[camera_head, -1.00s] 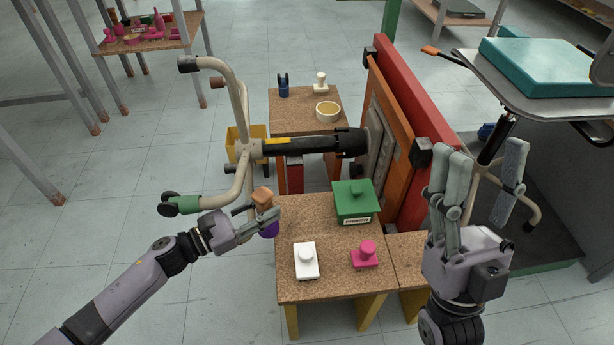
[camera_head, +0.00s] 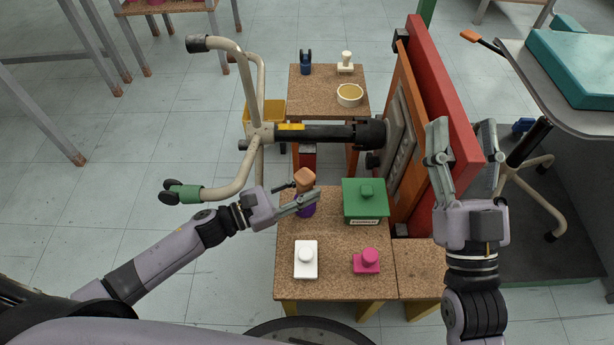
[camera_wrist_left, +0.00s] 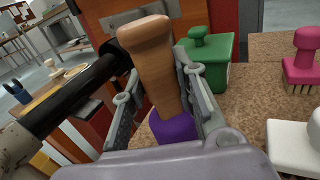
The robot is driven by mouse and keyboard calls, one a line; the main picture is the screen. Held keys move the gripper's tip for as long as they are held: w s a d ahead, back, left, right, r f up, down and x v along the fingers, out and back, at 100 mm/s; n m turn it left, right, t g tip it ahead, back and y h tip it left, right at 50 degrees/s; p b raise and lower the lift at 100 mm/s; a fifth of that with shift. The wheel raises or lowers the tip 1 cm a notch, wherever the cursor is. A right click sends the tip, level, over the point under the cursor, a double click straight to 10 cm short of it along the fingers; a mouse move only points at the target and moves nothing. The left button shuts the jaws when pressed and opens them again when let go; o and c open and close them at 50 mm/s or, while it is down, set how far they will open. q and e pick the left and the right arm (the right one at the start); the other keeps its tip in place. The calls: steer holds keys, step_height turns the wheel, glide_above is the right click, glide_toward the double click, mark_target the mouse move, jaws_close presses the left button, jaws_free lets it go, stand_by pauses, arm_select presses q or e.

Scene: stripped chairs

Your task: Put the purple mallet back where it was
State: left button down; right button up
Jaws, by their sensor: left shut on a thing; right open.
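The purple mallet (camera_head: 306,209) is upright, with its tan wooden handle up and its purple head down. In the left wrist view its handle (camera_wrist_left: 150,55) rises between the fingers and the purple head (camera_wrist_left: 172,129) shows below. My left gripper (camera_head: 306,198) is shut on the mallet at the back left of the near cork-topped table (camera_head: 335,243). I cannot tell whether the head touches the tabletop. My right gripper (camera_head: 462,138) is open and empty, in front of the red panel's right end.
A green lidded box (camera_head: 366,205), a white block (camera_head: 305,268) and a pink stamp-like piece (camera_head: 367,262) stand on the near table. An overturned chair base (camera_head: 262,132) lies behind the mallet, its black column (camera_head: 325,133) reaching toward the red panel (camera_head: 437,95).

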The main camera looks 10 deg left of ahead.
arm_select(q)
steer(key=shift+s+a, duration=0.1)
steer(key=shift+a, duration=0.15)
steer(key=shift+d, duration=0.15)
arm_select(e)
steer(key=shift+w+a+f, duration=0.2)
steer(key=shift+w+a, duration=0.05)
steer(key=shift+a, duration=0.05)
steer(key=shift+s+r, duration=0.25)
steer(key=shift+r, duration=0.05)
arm_select(q)
steer(key=c, duration=1.3)
jaws_free()
steer(key=shift+f, duration=0.1)
steer(key=p+v, duration=0.1)
steer(key=v, duration=1.1)
arm_select(e)
steer(key=f+g, duration=0.1)
steer(key=w+f+g+h, duration=0.1)
steer(key=f, duration=0.1)
steer(key=w+f+g, duration=0.1)
steer(key=f, duration=0.1)
steer(key=shift+w+f+g, duration=0.15)
steer(key=shift+f+g, duration=0.1)
steer(key=shift+g, duration=0.05)
